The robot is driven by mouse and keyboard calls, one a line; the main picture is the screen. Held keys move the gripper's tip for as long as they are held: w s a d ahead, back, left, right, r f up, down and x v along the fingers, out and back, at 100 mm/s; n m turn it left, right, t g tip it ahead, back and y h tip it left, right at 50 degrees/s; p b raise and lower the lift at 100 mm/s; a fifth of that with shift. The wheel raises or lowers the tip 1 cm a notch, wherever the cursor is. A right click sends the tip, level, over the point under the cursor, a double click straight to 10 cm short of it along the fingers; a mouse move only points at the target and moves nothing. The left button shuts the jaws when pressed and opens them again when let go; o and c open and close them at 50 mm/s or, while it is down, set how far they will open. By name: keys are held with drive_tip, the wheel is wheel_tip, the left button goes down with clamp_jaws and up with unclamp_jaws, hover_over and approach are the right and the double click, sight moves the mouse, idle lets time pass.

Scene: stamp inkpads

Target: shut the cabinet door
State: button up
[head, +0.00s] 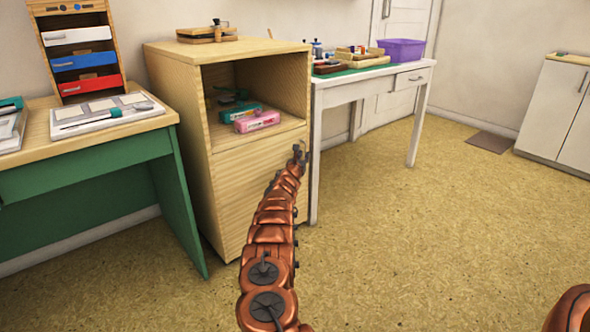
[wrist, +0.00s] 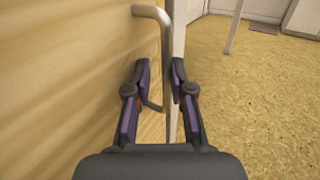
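The light wooden cabinet (head: 180,110) stands between two tables in the head view, with an open upper compartment. Its door (head: 240,190) is the plain lower front panel. It looks flush or nearly flush, but my arm covers part of it and I cannot tell if a gap remains. In the wrist view the door's wooden face (wrist: 60,90) fills the left side. A grey bar handle (wrist: 166,45) stands out from it. My gripper (head: 300,153) is at the door's upper right. In the wrist view its fingers (wrist: 159,72) are apart, with the handle between them; contact is unclear.
A pink stapler-like item (head: 257,121) and a teal one lie in the upper compartment. A white table (head: 345,92) stands close on the right, its leg (head: 313,175) near my gripper. A green desk (head: 90,180) is on the left. Open floor (head: 430,240) lies right.

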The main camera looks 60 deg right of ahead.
drive_tip(key=v, duration=1)
drive_tip(key=shift+w, duration=0.2)
idle(0.8)
drive_tip(key=shift+a, duration=0.15)
idle(0.7)
